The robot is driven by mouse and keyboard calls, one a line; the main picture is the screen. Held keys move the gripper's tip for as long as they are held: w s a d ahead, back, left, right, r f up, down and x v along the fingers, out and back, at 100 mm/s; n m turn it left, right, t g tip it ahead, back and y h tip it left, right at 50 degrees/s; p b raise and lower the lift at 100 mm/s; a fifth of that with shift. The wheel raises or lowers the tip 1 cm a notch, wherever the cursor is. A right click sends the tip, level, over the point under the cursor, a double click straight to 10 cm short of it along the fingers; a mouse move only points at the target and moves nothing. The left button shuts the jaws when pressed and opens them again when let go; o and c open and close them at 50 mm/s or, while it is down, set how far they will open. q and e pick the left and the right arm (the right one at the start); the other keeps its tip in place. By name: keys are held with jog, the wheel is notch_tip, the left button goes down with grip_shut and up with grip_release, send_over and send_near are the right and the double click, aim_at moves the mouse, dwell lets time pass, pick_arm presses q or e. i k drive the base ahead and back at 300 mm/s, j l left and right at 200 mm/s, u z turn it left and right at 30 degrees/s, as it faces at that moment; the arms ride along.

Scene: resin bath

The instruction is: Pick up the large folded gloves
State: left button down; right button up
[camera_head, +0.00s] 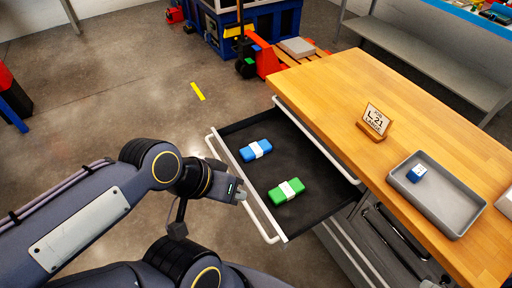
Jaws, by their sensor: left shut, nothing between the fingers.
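Two folded glove bundles with white bands lie in the open drawer (301,178): a blue bundle (247,153) towards the back and a green bundle (276,195) nearer the front. I cannot tell from their size which is the large one. A small sign (375,120) on the bench reads "L", "21" and what looks like "LARGE". My left gripper (241,196) is shut and empty, at the drawer's front handle, left of the green bundle. I cannot tell if it touches the handle. My right gripper is not in view.
The wooden bench (345,82) stands right of the drawer. A grey tray (449,213) on it holds a small blue-and-white item (416,173). A lower drawer (385,247) with tools shows below. An orange pallet jack (266,60) stands behind. Floor left of the drawer is clear.

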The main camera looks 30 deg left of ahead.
aim_at(286, 191)
jog(key=j+u, duration=0.2)
jog(key=u, duration=0.2)
jog(key=j+u, duration=0.2)
jog(key=u, duration=0.25)
jog(key=i+j+u, duration=0.15)
jog(key=u, duration=0.25)
